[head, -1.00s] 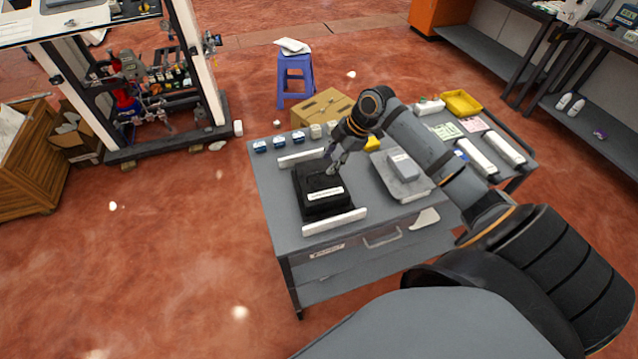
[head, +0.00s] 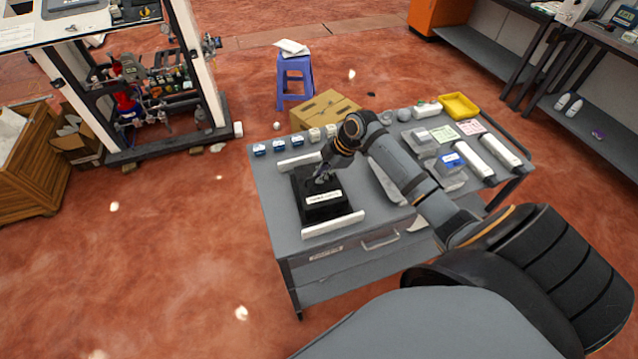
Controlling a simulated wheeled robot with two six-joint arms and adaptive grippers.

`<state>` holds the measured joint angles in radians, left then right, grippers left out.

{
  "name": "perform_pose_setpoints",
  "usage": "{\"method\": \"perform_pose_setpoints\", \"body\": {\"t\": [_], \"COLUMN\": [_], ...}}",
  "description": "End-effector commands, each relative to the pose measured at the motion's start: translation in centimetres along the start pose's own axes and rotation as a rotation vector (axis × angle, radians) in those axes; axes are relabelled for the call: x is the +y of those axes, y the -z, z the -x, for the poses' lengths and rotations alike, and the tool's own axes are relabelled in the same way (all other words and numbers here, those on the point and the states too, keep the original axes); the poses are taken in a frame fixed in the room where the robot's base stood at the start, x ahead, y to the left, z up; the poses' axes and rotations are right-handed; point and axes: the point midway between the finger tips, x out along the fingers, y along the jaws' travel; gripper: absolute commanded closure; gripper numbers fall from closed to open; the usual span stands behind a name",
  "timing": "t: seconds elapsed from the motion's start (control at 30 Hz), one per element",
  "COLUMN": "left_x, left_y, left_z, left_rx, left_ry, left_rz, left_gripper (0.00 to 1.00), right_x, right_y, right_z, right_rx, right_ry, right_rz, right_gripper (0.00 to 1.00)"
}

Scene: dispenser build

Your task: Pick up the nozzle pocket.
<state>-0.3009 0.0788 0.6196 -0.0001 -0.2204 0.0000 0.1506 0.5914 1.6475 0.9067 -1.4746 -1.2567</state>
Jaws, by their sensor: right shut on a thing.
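The black block with a white label on its front, which looks like the nozzle pocket (head: 323,205), is at the black base (head: 334,223) on the grey work cart. White bars (head: 333,224) flank the base. My right gripper (head: 322,179) points down at the block's top and is shut on it. The fingertips are small and partly hidden against the dark surface. I cannot tell whether the block is clear of the base. My left gripper is not in view.
The grey cart (head: 277,215) has free room at its left. Small blue-capped containers (head: 279,146) line its back edge. A yellow tray (head: 459,106), white cylinders (head: 473,159) and a clear box with a blue item (head: 452,162) are at right. A cardboard box (head: 327,108) stands behind.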

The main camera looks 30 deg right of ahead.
Motion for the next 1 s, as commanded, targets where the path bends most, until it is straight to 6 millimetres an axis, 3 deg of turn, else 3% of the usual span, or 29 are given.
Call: {"method": "perform_pose_setpoints", "body": {"t": [0.67,0.77,1.0], "left_x": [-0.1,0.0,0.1], "left_y": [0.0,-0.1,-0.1], "left_z": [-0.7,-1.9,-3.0], "left_rx": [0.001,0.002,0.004], "left_ry": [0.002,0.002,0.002], "left_rz": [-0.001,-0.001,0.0], "left_gripper": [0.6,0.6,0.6], "right_x": [0.3,0.7,0.7], "right_y": [0.3,0.9,-1.1], "right_z": [0.8,2.1,9.0], "right_rx": [0.002,0.0,-0.013], "right_ry": [-0.004,-0.007,-0.003], "right_rz": [0.003,0.006,0.004], "right_gripper": [1.0,1.0,1.0]}}
